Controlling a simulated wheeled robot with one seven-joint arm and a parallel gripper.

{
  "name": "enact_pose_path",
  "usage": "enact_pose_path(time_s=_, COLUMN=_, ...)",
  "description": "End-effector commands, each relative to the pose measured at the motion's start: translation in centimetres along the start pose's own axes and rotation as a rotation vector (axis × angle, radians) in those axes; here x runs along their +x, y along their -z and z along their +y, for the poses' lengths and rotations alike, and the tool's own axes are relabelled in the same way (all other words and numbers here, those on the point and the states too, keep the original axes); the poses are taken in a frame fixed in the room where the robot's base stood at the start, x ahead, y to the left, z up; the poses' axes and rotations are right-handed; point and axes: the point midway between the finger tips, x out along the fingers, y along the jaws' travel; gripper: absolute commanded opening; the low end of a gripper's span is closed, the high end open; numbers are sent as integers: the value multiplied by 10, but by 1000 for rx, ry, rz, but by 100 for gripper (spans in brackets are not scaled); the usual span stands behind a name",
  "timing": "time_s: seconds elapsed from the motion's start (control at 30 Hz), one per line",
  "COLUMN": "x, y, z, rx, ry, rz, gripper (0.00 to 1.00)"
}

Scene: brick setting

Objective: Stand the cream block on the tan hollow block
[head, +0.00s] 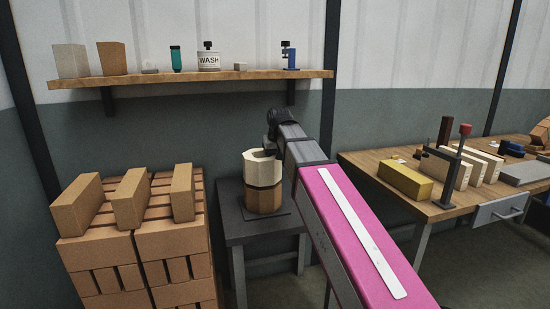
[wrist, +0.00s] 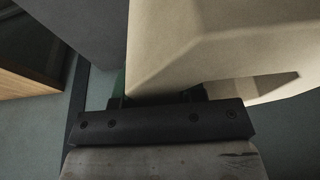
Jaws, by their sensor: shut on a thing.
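The cream block (head: 260,170) is upright and faceted, with an opening showing in its top. It is directly above the tan hollow block (head: 264,200), with no gap visible between them in the head view. The tan hollow block sits on a dark plate on the small grey table. My gripper (head: 272,150) is at the upper right of the cream block and is shut on its wall. In the wrist view the cream block (wrist: 210,45) fills the upper right, beyond my gripper (wrist: 155,98). The fingertips are mostly hidden there.
The small grey table (head: 232,222) stands between stacked bricks (head: 95,255) at left and a wooden workbench (head: 440,205) at right. A wall shelf (head: 190,79) with bottles and blocks hangs above. A yellow block (head: 405,180) lies on the workbench.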

Motion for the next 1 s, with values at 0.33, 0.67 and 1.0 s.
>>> enact_pose_path(time_s=0.33, x=4, y=-1, z=0, rx=0, ry=0, rz=0, gripper=53)
enact_pose_path(time_s=0.67, x=3, y=-1, z=0, rx=0, ry=0, rz=0, gripper=63)
enact_pose_path(time_s=1.0, x=-32, y=3, z=0, rx=0, ry=0, rz=3, gripper=63)
